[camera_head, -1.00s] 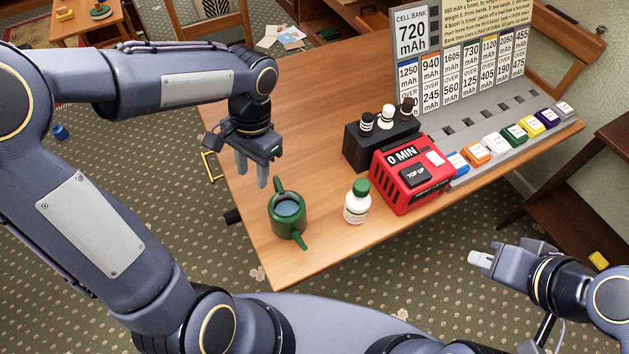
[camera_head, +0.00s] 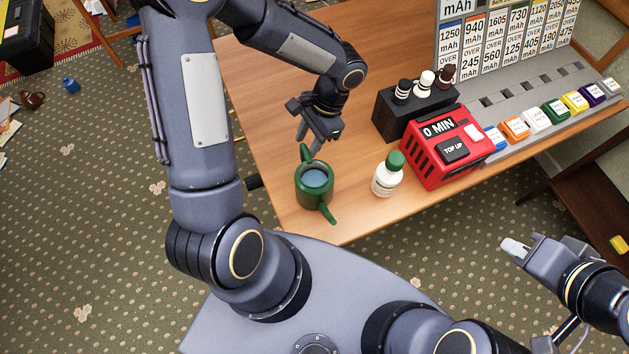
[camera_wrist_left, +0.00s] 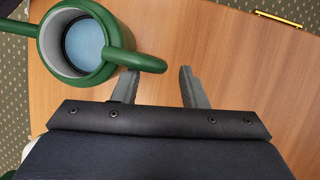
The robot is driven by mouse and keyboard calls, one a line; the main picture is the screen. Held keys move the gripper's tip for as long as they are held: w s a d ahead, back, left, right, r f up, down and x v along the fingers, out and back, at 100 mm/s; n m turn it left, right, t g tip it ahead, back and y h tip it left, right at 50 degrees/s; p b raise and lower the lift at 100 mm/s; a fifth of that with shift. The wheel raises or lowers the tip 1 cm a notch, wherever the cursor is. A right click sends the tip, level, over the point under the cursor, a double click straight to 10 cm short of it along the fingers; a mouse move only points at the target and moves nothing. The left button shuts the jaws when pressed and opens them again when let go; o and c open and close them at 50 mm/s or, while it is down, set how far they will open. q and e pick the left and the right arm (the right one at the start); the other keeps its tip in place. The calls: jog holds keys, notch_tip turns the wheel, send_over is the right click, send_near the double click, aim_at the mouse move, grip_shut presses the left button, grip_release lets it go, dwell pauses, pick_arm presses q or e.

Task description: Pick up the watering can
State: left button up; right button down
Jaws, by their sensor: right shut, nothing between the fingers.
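The green watering can (camera_head: 314,197) stands upright near the table's front left corner, with blue water inside. One green arm of it points to the back, and another points to the front right. My left gripper (camera_head: 313,146) is open just behind the can, pointing down. In the left wrist view the can (camera_wrist_left: 60,72) is at the upper left, and its green arm reaches to the open fingers (camera_wrist_left: 160,86), overlapping the left fingertip. I cannot tell whether they touch. My right gripper (camera_head: 512,248) is shut and empty, off the table's front edge.
A white bottle with a green cap (camera_head: 386,178) stands right of the can. A red timer box (camera_head: 443,160), a black stand (camera_head: 391,118) with knobs and a sign board with coloured blocks lie further right. The table (camera_head: 280,86) behind the gripper is bare.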

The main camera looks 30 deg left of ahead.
aim_at(303, 159)
pick_arm(q)
jog(key=x, duration=0.4)
jog(key=shift+f, duration=0.1)
grip_shut()
dwell(0.3)
